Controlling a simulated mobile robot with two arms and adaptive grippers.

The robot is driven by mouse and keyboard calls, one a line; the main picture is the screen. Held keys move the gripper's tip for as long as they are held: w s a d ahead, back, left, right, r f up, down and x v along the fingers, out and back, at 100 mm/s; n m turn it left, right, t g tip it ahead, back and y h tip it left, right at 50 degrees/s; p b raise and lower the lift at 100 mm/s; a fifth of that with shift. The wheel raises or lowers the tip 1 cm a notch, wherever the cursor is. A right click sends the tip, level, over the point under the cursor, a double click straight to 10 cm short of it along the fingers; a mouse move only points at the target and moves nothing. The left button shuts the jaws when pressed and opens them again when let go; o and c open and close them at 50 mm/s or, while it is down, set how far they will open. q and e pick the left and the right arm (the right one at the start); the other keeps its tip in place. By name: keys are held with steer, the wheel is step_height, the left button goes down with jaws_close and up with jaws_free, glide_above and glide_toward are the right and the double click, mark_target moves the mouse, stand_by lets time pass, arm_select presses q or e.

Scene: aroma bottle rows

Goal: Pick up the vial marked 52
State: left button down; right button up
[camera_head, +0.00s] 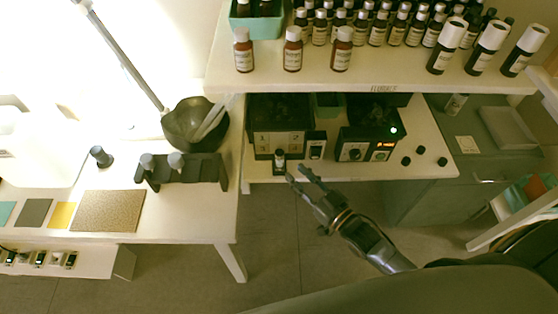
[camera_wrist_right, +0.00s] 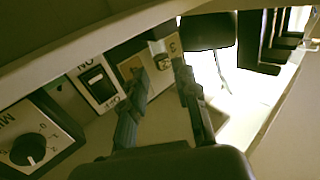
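What looks like the small vial (camera_wrist_right: 162,58) shows just beyond the fingertips. My left gripper is not in view.
The left device (camera_head: 280,112) has numbered panels; another device (camera_head: 372,132) with a dial and green light stands to its right. The upper shelf (camera_head: 390,78), crowded with bottles, overhangs them. A dark bowl (camera_head: 178,128) and a dark rack (camera_head: 205,172) stand on the left table.

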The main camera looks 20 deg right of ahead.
mark_target(283, 160)
steer(key=b+x, duration=0.2)
steer(key=x, duration=0.4)
steer(key=shift+f+b, duration=0.1)
steer(key=shift+b, duration=0.2)
jaws_close()
